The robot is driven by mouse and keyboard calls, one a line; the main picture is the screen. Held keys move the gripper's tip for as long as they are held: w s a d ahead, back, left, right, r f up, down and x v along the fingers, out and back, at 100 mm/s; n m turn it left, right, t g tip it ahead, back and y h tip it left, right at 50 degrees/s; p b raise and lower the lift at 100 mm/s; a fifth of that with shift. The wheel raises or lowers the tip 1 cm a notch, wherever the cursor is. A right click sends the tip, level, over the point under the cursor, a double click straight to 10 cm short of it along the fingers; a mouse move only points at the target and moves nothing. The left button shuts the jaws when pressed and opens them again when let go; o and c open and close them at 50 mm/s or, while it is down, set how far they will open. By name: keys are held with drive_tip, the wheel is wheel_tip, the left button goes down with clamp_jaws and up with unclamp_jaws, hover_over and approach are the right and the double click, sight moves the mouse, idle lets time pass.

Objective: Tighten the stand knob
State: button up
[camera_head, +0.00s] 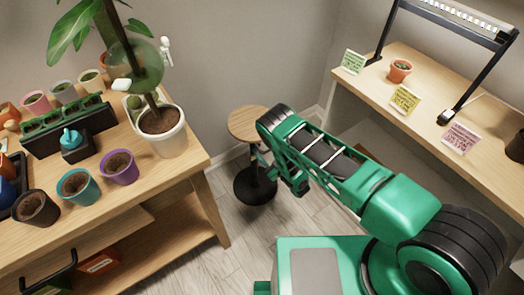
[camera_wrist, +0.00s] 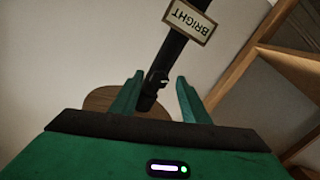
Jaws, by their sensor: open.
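The plant stand has a round wooden top (camera_head: 247,122), a black post (camera_head: 253,163) and a black round base (camera_head: 256,187). In the wrist view its black post (camera_wrist: 172,50) runs diagonally, with the wooden top (camera_wrist: 98,98) at lower left. A small dark knob with a pale highlight (camera_wrist: 158,78) sticks out from the post. My gripper (camera_wrist: 160,76) is open, with one green finger on each side of the knob and post in that view. Contact with the knob cannot be told. In the head view my arm hides most of my gripper (camera_head: 264,160) beside the post.
A sign reading BRIGHT (camera_wrist: 190,20) shows upside down near the post. A wooden table (camera_head: 185,168) with a white-potted plant (camera_head: 165,140) stands left of the stand. A shelf (camera_head: 420,75) with small cards is at right. Floor (camera_head: 240,240) in front of the stand is clear.

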drive_tip(key=v, duration=1)
drive_tip(key=shift+s, duration=0.15)
drive_tip(key=shift+d+f, duration=0.1)
drive_tip(key=shift+d, duration=0.05)
